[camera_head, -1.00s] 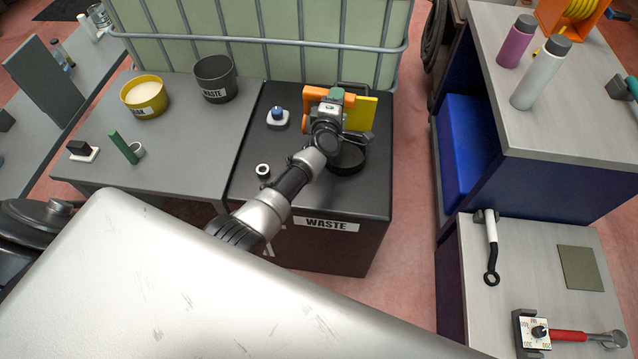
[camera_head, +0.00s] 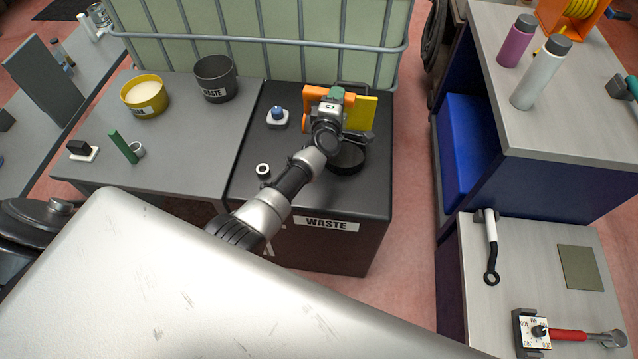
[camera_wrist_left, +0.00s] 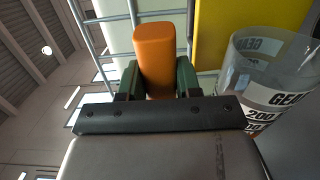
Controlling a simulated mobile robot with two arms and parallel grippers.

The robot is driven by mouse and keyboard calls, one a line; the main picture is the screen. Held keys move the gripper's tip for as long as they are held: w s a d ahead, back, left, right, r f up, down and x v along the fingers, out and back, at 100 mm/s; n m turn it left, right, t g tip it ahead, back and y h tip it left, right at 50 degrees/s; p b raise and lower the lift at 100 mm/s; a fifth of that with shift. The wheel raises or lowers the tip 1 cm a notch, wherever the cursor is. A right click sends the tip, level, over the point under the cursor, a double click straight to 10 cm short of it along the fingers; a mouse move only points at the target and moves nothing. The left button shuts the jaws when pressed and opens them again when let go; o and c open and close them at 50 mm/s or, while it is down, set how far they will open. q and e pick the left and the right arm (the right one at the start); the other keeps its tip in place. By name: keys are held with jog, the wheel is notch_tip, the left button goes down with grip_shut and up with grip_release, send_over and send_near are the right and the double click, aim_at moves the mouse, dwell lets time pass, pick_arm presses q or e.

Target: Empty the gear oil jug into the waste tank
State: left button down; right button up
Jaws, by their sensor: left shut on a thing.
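My left gripper (camera_head: 334,94) has green fingers and is shut on an orange grip (camera_wrist_left: 154,60). In the left wrist view the clear gear oil jug (camera_wrist_left: 262,95), labelled "GEAR" and "200", shows beside the grip, a little tilted in the picture. The join between grip and jug is hidden. In the head view my wrist covers most of the held thing; its orange part shows at the left. The waste tank (camera_head: 370,215) is a dark box labelled "WASTE". My gripper is above its top, near a black round fitting (camera_head: 346,160). My right gripper is not in view.
A yellow panel (camera_head: 366,112) shows beside the gripper. A blue-capped item (camera_head: 278,118) and a small ring (camera_head: 263,170) sit on the tank top. A caged pale tank (camera_head: 270,40) stands behind. A grey table (camera_head: 190,150) adjoins at left, holding a yellow tub (camera_head: 145,97) and a dark "WASTE" pot (camera_head: 215,80).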

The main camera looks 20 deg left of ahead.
aim_at(354, 103)
pick_arm(q)
jog(key=shift+d+r, duration=0.1)
jog(key=shift+d, duration=0.1)
jog(key=shift+w+d+m+p, duration=0.15)
jog(key=shift+d+m+p, duration=0.15)
jog(key=shift+d+m, duration=0.3)
jog(key=shift+d, duration=0.15)
dwell(1.3)
jog(key=shift+d+m, duration=0.5)
jog(key=shift+d, duration=0.1)
jog(key=shift+w+d, duration=0.1)
dwell(1.1)
jog(key=shift+w+d+m, duration=0.1)
jog(key=shift+d+m, duration=0.5)
jog(key=shift+d, duration=0.15)
dwell(1.1)
